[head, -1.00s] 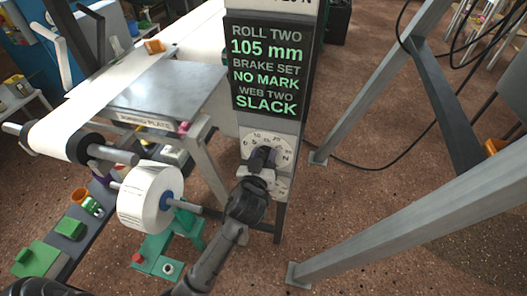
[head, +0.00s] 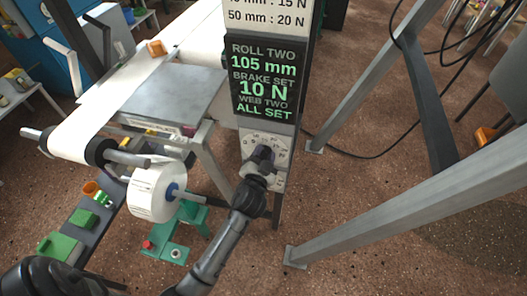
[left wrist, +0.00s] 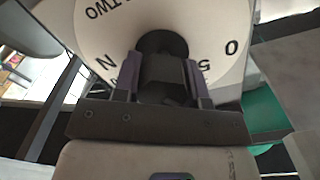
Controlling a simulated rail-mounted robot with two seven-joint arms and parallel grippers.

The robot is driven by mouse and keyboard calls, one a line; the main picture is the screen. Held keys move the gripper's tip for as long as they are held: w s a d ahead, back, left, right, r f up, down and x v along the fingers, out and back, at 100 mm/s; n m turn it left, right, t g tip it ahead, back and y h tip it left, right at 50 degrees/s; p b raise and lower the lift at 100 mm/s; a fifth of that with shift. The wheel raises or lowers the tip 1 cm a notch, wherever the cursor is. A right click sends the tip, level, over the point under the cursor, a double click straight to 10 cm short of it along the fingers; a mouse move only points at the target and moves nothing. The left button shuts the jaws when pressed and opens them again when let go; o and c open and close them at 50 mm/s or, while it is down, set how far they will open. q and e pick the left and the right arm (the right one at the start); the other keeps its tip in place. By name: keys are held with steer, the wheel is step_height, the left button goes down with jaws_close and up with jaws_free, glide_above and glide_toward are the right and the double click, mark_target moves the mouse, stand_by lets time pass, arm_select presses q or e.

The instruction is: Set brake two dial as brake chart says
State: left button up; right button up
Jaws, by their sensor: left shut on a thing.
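The brake two dial (head: 284,147) is a round white face with numbers, on the grey post under the display. In the left wrist view the dial face (left wrist: 215,30) shows "TWO", "N", "5" and "0". My left gripper (head: 262,156) is shut on the dial's dark knob (left wrist: 163,72), with a purple-padded finger on each side; it hides part of the face. The display (head: 264,82) reads roll two 105 mm, brake set 10 N, web two all set. Above it, the brake chart (head: 268,14) is cut off by the frame; a "50 mm : 20 N" line shows. My right gripper is not in view.
A white paper roll (head: 153,194) on a spindle stands left of the post. Behind it are a grey metal plate (head: 170,93) and a white web over a roller. Grey frame legs (head: 400,216) rise at the right. A black cable lies on the brown floor.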

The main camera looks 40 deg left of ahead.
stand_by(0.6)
arm_select(q)
steer(key=o, duration=0.9)
steer(key=shift+s+d, duration=0.25)
steer(key=shift+s, duration=0.1)
steer(key=shift+p+v, duration=0.7)
steer(key=shift+v, duration=2.65)
